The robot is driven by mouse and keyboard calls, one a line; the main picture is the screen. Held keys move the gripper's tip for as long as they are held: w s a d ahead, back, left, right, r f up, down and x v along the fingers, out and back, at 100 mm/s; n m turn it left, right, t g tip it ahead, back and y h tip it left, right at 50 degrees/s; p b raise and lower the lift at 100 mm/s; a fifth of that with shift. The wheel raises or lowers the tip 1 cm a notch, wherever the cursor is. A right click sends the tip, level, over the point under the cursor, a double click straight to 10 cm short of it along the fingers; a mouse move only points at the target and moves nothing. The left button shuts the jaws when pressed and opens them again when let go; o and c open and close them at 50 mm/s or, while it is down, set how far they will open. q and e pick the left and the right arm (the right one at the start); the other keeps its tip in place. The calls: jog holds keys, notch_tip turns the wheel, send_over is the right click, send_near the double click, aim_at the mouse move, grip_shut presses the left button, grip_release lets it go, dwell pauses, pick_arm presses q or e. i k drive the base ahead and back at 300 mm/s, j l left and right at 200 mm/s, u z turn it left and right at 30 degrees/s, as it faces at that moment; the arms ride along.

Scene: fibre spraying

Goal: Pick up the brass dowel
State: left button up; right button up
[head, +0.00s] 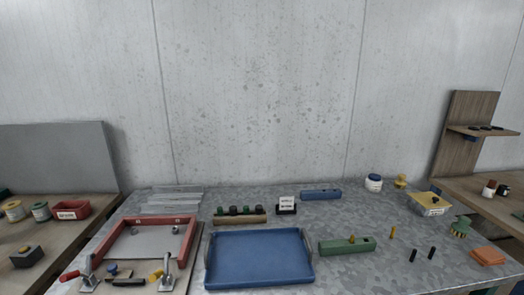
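A small upright brass-coloured peg (393,232), which looks like the brass dowel, stands on the grey metal worktable (385,275) right of centre. It is just right of a green block (340,246). Another small brass-coloured piece (352,238) shows at the top of the green block; I cannot tell whether it is a separate dowel. Two black pegs (413,254) (432,252) stand to the right and nearer to me. Neither of my grippers is in the head view.
A blue tray (259,283) lies left of the green block. A red frame with clamps (120,224) is at the left. A yellow bin (417,206), orange pads (489,257) and a green brush-like piece (460,228) are at the right. The table around the brass peg is mostly clear.

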aim_at(392, 234)
jog(key=i+l, duration=0.1)
jog(key=l, duration=0.3)
jog(key=i+l, duration=0.15)
jog(key=l, duration=0.3)
jog(key=i+l, duration=0.1)
jog(key=l, duration=0.3)
jog(key=i+l+u, duration=0.1)
jog(key=l, duration=0.3)
jog(key=i+l, duration=0.15)
jog(key=l, duration=0.3)
jog(key=i+l, duration=0.1)
jog(key=l, duration=0.3)
jog(key=i+l, duration=0.1)
jog(key=l, duration=0.35)
